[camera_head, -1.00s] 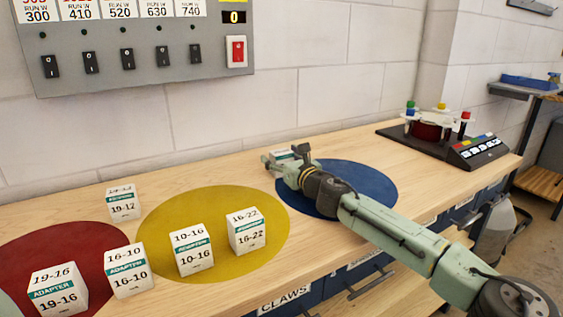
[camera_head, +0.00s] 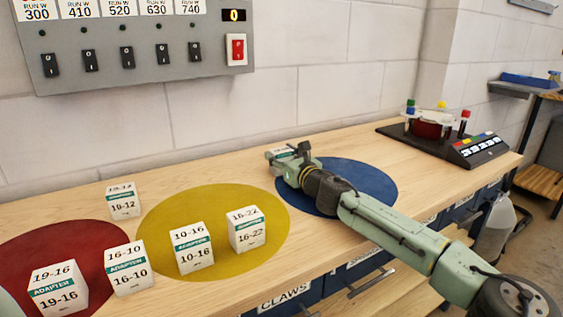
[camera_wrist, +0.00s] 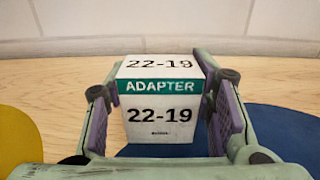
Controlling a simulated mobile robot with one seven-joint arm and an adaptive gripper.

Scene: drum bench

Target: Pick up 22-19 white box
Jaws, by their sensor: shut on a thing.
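The white 22-19 box (camera_wrist: 160,112) with a green ADAPTER band stands upright between the two finger pads in the wrist view, its labelled face toward the camera. My gripper (camera_wrist: 162,120) is shut on it, with one pad at each side. In the head view the gripper (camera_head: 288,157) is at the back of the bench, near the blue circle's far left edge. The box (camera_head: 284,152) shows there only in part, largely hidden by the gripper. Whether its base touches the bench is hard to tell.
Other white boxes, 16-22 (camera_head: 246,230), 10-16 (camera_head: 193,248), 16-10 (camera_head: 127,267), 19-16 (camera_head: 58,288) and 10-12 (camera_head: 123,201), stand to the left. The wall is close behind. A dark device (camera_head: 435,130) sits at the right; the blue circle (camera_head: 365,180) has no boxes visible.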

